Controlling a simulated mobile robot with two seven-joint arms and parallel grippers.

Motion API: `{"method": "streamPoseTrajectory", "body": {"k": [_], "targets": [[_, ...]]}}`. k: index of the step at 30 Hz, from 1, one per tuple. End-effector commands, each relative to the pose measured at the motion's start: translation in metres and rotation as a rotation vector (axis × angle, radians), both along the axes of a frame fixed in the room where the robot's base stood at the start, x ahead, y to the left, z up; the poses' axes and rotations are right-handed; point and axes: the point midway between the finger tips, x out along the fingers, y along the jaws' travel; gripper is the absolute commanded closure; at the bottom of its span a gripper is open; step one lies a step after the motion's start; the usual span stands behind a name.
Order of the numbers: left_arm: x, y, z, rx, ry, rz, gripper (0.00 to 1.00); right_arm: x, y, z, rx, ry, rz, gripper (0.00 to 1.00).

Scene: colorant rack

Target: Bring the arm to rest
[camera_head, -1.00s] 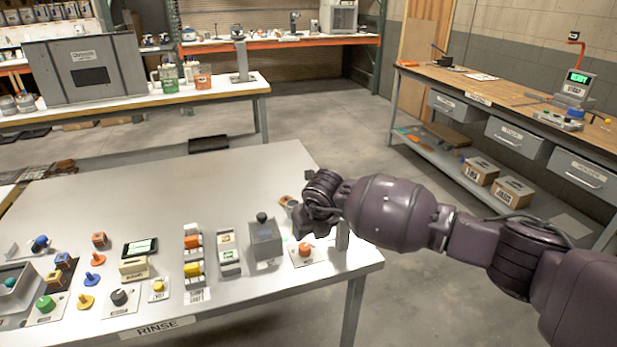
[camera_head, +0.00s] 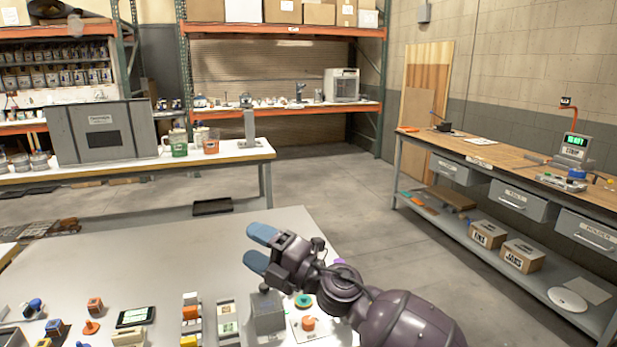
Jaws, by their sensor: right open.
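My right arm comes in from the lower right, dark purple and jointed. Its gripper (camera_head: 260,249) has two blue-tipped fingers that stand apart with nothing between them. It is above the grey-white table (camera_head: 170,250), near the table's far right part, pointing left. My left gripper is not in the picture.
Below my right gripper stand a grey box with a black knob (camera_head: 267,312) and an orange knob (camera_head: 308,323) on a white plate. The table's middle is clear. A wooden bench (camera_head: 500,157) stands right.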

Motion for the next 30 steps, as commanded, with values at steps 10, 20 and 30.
{"method": "streamPoseTrajectory", "body": {"k": [10,20,30], "targets": [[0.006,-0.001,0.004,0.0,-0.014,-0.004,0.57,0.005,-0.117,-0.068,0.475,0.569,-0.329,0.39],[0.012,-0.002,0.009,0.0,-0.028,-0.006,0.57,-0.044,-0.222,-0.18,0.758,1.027,-0.579,0.39],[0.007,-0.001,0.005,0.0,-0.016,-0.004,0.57,-0.148,-0.311,-0.282,0.982,1.319,-0.806,0.39]]}}
